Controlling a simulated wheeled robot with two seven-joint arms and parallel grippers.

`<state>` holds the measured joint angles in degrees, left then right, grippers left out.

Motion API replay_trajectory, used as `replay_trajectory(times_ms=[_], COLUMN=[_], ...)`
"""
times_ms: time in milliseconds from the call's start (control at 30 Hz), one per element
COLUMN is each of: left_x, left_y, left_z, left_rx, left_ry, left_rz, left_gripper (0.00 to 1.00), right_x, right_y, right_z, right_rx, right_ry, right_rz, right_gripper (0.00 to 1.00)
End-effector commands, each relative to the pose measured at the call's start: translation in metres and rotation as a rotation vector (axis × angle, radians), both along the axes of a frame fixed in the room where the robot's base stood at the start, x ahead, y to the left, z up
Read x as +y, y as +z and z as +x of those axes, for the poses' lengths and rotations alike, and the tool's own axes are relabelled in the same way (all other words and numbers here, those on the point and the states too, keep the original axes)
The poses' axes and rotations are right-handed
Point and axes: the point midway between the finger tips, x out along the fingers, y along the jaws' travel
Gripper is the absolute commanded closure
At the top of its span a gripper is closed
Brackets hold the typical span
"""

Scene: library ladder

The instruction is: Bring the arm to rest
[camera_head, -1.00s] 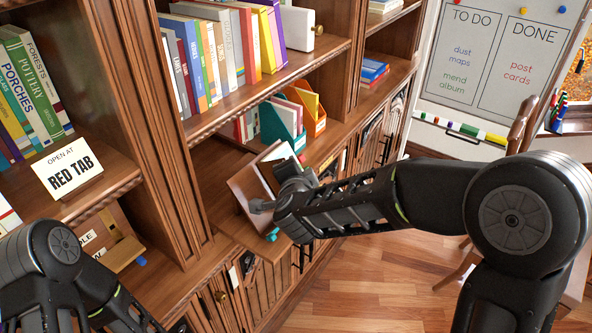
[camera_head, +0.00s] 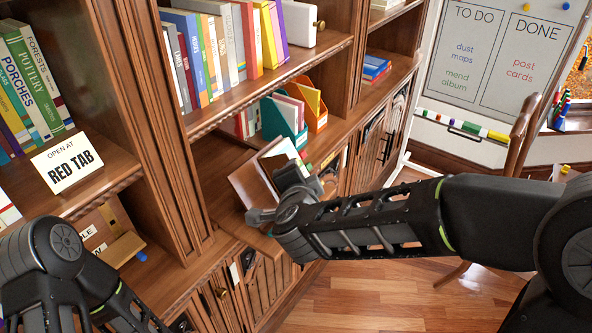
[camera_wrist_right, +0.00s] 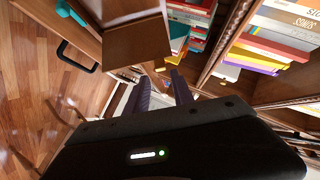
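My right arm (camera_head: 385,225) reaches in from the right toward the shelf, with its wrist in front of a brown wooden stand. The right gripper is mostly hidden behind the wrist in the head view. In the right wrist view, the two fingers of my right gripper (camera_wrist_right: 163,92) stand apart with nothing seen between them. My left arm (camera_head: 70,275) is folded at the lower left, and its gripper is out of frame.
The stand (camera_head: 252,193), holding what looks like an open book or cards, is close to my right wrist. Teal (camera_head: 284,124) and orange (camera_head: 312,110) file holders stand behind. A sign (camera_head: 67,161) reads RED TAB. Free floor (camera_head: 345,300) lies below.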

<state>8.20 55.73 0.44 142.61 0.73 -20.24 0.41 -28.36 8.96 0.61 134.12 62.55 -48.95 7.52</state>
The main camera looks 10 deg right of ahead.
Motion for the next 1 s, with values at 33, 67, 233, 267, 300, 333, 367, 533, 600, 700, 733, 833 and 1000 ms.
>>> replay_trajectory(times_ms=[33,67,233,267,300,333,367,533,600,700,733,833,1000], left_x=[0.000,0.000,0.000,0.000,0.000,0.000,0.000,0.000,0.000,0.000,0.000,0.000,0.000], left_y=[-0.001,-0.001,-0.001,0.000,0.000,0.000,0.000,0.000,0.000,0.000,0.000,-0.001,-0.002], left_z=[0.000,0.000,0.000,0.000,0.000,0.000,0.000,0.000,0.000,0.000,0.000,0.000,0.000], left_rx=[0.000,0.000,0.000,0.000,0.000,0.000,0.000,0.000,0.000,0.000,0.000,0.000,-0.002], left_ry=[0.000,0.000,0.000,0.000,0.000,0.000,0.000,0.000,0.000,0.000,0.000,-0.001,-0.002], left_rz=[0.000,0.000,0.000,0.000,0.000,0.000,0.000,0.000,0.000,0.000,0.000,0.000,-0.001], left_gripper=[0.64,0.64,0.64,0.64,0.64,0.64,0.64,0.64,0.64,0.64,0.64,0.64,0.64], right_x=[0.001,0.001,0.002,0.002,0.002,0.002,0.002,0.002,0.002,0.009,0.014,0.035,0.077], right_y=[0.002,0.003,0.004,0.004,0.004,0.004,0.004,0.004,0.004,0.003,0.004,0.003,-0.074], right_z=[-0.005,-0.007,-0.011,-0.011,-0.011,-0.011,-0.011,-0.011,-0.011,-0.010,-0.009,-0.009,-0.020], right_rx=[-0.001,0.000,0.002,0.002,0.002,0.002,0.002,0.002,0.002,0.005,0.003,-0.009,0.097], right_ry=[0.002,0.002,0.001,0.001,0.001,0.001,0.001,0.001,0.003,0.039,0.062,0.181,0.480], right_rz=[0.000,0.000,-0.001,-0.001,-0.001,-0.001,-0.001,-0.001,-0.003,-0.010,-0.019,-0.073,-0.260], right_gripper=[0.71,0.71,0.71,0.71,0.71,0.71,0.71,0.71,0.71,0.71,0.71,0.71,0.71])
